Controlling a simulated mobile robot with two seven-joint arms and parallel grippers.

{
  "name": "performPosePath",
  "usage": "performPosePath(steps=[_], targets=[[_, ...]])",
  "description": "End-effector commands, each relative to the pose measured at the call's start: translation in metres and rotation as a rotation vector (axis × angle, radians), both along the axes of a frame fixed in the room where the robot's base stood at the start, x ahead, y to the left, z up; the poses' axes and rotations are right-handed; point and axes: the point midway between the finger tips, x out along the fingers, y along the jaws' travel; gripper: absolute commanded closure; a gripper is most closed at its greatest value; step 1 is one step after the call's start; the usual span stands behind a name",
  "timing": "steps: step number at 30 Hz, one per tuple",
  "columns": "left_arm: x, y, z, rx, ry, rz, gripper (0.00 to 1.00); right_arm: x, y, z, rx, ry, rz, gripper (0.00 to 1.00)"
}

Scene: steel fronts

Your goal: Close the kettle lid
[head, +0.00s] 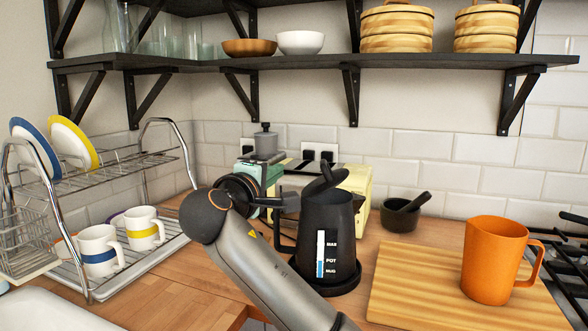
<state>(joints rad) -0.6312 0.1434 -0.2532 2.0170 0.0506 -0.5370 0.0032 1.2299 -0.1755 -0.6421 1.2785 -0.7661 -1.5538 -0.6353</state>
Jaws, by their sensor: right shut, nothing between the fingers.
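The black kettle (340,215) stands upright on its dark base in the middle of the counter, with a water gauge on its front. Its lid (328,180) is up, tilted above the kettle's top. The kettle's handle is on the left, partly hidden by my right arm. My right gripper (274,202) is shut and empty, just left of the kettle and near the height of its rim. I cannot tell how far apart in depth they are. My left gripper is not in view.
A yellow toaster (358,198) and a teal appliance (270,178) stand behind. A black mortar (400,215), a wooden board (400,290) and an orange jug (493,260) are to the right, beside the stove. A dish rack (140,160) with mugs and plates is left.

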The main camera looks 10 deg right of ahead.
Motion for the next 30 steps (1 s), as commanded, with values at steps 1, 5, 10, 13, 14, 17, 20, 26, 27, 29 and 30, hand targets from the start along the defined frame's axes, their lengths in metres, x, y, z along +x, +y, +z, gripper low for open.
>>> performPosePath(steps=[1,5,10,13,14,17,20,26,27,29,30], targets=[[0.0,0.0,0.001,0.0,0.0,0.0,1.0,0.006,-0.006,0.001,0.0,0.002,-0.005,1.0],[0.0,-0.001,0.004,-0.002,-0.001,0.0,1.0,0.028,-0.02,0.0,0.0,0.003,-0.007,1.0],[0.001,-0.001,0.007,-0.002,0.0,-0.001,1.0,0.054,-0.037,0.0,0.0,0.003,-0.006,1.0],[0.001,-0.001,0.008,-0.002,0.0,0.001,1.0,0.066,-0.044,-0.001,0.001,0.001,-0.005,1.0],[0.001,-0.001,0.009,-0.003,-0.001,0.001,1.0,0.069,-0.046,-0.001,0.0,0.002,-0.004,1.0],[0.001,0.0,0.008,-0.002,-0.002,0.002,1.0,0.075,-0.055,-0.003,0.003,0.0,-0.004,1.0],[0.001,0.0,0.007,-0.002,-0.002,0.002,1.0,0.071,-0.065,-0.005,0.005,0.0,-0.003,1.0],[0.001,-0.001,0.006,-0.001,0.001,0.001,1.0,0.065,-0.081,-0.006,0.004,0.0,-0.004,1.0],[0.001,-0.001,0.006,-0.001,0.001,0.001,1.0,0.064,-0.083,-0.006,0.004,0.0,-0.003,1.0],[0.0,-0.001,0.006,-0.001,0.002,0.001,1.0,0.063,-0.086,-0.006,0.003,0.001,-0.003,1.0],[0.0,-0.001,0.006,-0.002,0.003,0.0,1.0,0.062,-0.087,-0.006,0.002,0.001,-0.003,1.0]])
